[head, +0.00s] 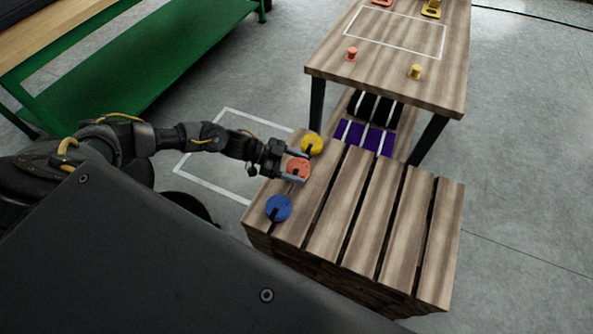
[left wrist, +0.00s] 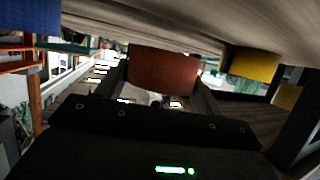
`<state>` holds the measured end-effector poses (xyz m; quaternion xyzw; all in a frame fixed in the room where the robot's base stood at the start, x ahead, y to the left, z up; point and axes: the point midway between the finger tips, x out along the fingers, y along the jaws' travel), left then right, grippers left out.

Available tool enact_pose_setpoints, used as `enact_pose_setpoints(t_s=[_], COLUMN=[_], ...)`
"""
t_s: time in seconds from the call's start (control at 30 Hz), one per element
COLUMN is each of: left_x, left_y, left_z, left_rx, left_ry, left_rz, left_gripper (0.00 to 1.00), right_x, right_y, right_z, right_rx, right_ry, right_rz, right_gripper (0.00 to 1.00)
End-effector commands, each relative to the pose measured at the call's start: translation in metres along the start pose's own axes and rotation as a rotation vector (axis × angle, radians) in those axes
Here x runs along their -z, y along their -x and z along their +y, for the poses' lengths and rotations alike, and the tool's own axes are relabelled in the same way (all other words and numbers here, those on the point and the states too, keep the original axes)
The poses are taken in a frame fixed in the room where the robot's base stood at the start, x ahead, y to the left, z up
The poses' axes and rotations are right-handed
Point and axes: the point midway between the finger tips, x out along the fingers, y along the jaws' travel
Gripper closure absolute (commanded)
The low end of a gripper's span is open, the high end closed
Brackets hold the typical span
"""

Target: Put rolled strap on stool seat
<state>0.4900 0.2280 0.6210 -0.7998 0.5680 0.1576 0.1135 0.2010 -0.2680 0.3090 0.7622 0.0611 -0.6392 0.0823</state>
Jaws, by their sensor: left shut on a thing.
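My left gripper (head: 297,163) is shut on the red-orange rolled strap (head: 298,169), at the left edge of a slatted wooden top (head: 338,222). The strap also shows between the fingers in the left wrist view (left wrist: 165,70). I cannot tell whether it still touches the slats. A yellow rolled strap (head: 312,144) lies just behind it and a blue one (head: 278,208) in front, both on the slats. No separate stool seat can be clearly made out. My right gripper is not in view.
A wooden table (head: 400,55) stands behind, with small orange (head: 351,53) and yellow (head: 415,71) pieces on it. A green bench (head: 140,65) is at the back left. The slats to the right are bare.

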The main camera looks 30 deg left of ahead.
Motion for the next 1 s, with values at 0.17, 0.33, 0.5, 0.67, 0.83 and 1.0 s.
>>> enact_pose_setpoints(t_s=[0.17, 0.33, 0.5, 0.67, 0.83, 1.0], left_x=[-0.018, -0.021, -0.022, -0.024, -0.025, -0.025], left_y=[-0.006, -0.007, -0.008, -0.008, -0.009, -0.009], left_z=[0.002, 0.002, 0.002, 0.002, 0.002, 0.002], left_rx=[-0.001, -0.001, -0.001, -0.001, -0.001, -0.001], left_ry=[0.002, 0.001, 0.001, 0.002, 0.002, 0.002], left_rz=[-0.001, 0.0, 0.0, 0.0, -0.001, -0.001], left_gripper=[0.6, 0.6, 0.6, 0.6, 0.25, 0.11], right_x=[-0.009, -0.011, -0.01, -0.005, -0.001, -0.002], right_y=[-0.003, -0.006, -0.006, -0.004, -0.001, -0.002], right_z=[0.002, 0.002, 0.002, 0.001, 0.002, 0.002], right_rx=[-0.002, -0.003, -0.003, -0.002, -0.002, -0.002], right_ry=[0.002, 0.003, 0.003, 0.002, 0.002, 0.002], right_rz=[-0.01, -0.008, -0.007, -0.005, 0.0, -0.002], right_gripper=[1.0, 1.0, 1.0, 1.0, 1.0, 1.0])
